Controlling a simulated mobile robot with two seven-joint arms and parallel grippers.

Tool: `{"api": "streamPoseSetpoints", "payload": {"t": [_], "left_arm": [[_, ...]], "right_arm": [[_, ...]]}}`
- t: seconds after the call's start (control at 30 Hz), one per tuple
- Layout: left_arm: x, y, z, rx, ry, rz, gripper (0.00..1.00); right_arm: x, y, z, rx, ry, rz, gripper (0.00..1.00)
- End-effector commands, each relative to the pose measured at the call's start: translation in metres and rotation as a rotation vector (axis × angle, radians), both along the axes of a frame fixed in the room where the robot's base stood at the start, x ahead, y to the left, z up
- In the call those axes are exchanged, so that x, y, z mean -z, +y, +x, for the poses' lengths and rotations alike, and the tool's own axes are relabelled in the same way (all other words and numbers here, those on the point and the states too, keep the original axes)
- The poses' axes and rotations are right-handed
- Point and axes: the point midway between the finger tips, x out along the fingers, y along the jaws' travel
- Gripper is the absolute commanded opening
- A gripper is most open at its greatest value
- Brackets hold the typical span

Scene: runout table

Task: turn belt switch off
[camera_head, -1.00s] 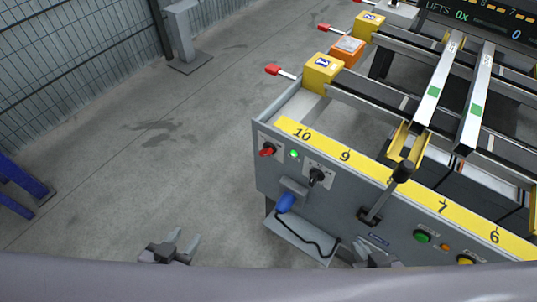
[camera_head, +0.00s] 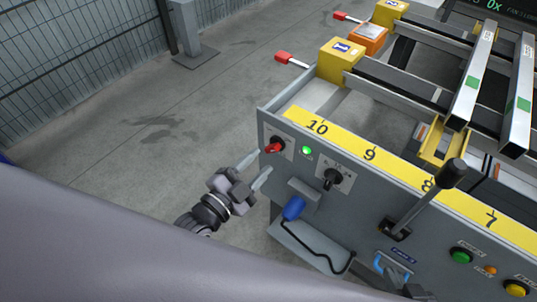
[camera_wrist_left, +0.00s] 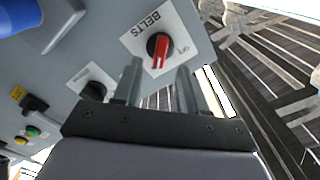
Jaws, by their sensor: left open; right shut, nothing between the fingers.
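The belt switch (camera_head: 274,146) is a red rotary knob on a white plate at the left end of the grey panel. In the left wrist view the red knob (camera_wrist_left: 160,47) sits on a plate lettered BELTS, its red handle pointing down in that picture. My left gripper (camera_head: 256,169) is open and empty, its fingertips just left of and below the knob in the head view. In the left wrist view its two fingers (camera_wrist_left: 160,82) are apart below the knob; contact is not visible.
A lit green lamp (camera_head: 306,150) and a black selector (camera_head: 333,179) are right of the belt switch. A blue handle (camera_head: 293,208) with a black cable is below. A black lever (camera_head: 430,196) stands out from the panel. The floor (camera_head: 150,140) at left is clear.

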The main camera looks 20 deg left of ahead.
Motion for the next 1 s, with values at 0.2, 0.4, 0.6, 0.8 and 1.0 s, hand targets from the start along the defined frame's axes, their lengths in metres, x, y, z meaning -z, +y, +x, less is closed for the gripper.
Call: {"api": "streamPoseSetpoints", "payload": {"t": [0.2, 0.4, 0.6, 0.8, 1.0], "left_arm": [[0.001, -0.01, 0.025, 0.0, 0.0, 0.0, 0.41], [0.001, -0.013, 0.035, 0.0, 0.002, 0.0, 0.41], [0.0, -0.013, 0.036, 0.0, 0.002, 0.0, 0.41], [0.0, -0.013, 0.036, 0.0, 0.002, 0.0, 0.0], [0.0, -0.013, 0.036, 0.0, 0.002, -0.002, 0.0]], "right_arm": [[0.003, 0.0, 0.0, 0.001, 0.0, -0.001, 0.0], [0.004, 0.0, 0.0, 0.003, -0.001, 0.001, 0.0], [0.004, 0.0, 0.001, 0.005, -0.001, 0.004, 0.0], [0.004, 0.0, 0.001, 0.007, -0.001, 0.004, 0.0], [0.004, 0.0, 0.001, 0.007, -0.001, 0.004, 0.0]]}}
